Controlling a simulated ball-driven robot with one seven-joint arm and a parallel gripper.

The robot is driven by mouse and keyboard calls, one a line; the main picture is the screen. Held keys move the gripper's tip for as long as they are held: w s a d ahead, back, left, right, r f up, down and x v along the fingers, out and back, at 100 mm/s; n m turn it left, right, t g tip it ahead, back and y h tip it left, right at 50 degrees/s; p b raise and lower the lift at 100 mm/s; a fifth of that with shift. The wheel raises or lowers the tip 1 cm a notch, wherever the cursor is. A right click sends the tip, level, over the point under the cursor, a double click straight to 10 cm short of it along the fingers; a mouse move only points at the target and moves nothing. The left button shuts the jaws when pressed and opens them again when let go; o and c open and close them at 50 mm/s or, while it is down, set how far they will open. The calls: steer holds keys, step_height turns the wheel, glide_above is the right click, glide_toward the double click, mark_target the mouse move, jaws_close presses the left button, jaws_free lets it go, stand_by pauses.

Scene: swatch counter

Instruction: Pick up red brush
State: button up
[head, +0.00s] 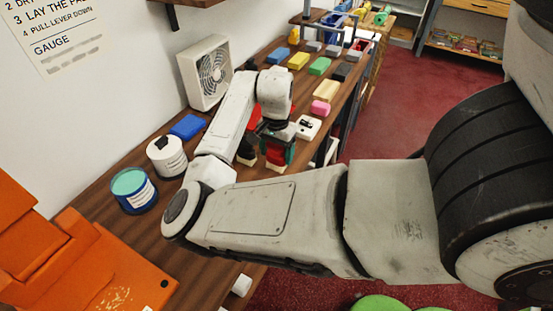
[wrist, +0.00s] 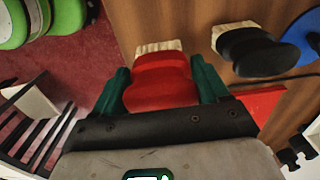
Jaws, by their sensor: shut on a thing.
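The red brush (wrist: 160,84) has a red body and pale bristles. It sits between the two green fingers of my gripper (wrist: 162,76) in the wrist view, with its bristles pointing out past the fingertips. My gripper is shut on it. In the head view my gripper (head: 278,143) is over the wooden counter, and the brush (head: 275,153) shows partly behind its fingers, bristles down. I cannot tell whether the bristles touch the counter.
A black brush (wrist: 252,52) stands close beside the red one. A red block (wrist: 262,104) lies near my gripper. A pink block (head: 320,108), a white piece (head: 308,127), a fan (head: 205,73), a blue block (head: 188,126) and two cans are on the counter (head: 150,228).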

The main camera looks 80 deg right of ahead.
steer(key=s+a+r, duration=0.2)
steer(key=s+r, duration=0.8)
steer(key=s, duration=0.4)
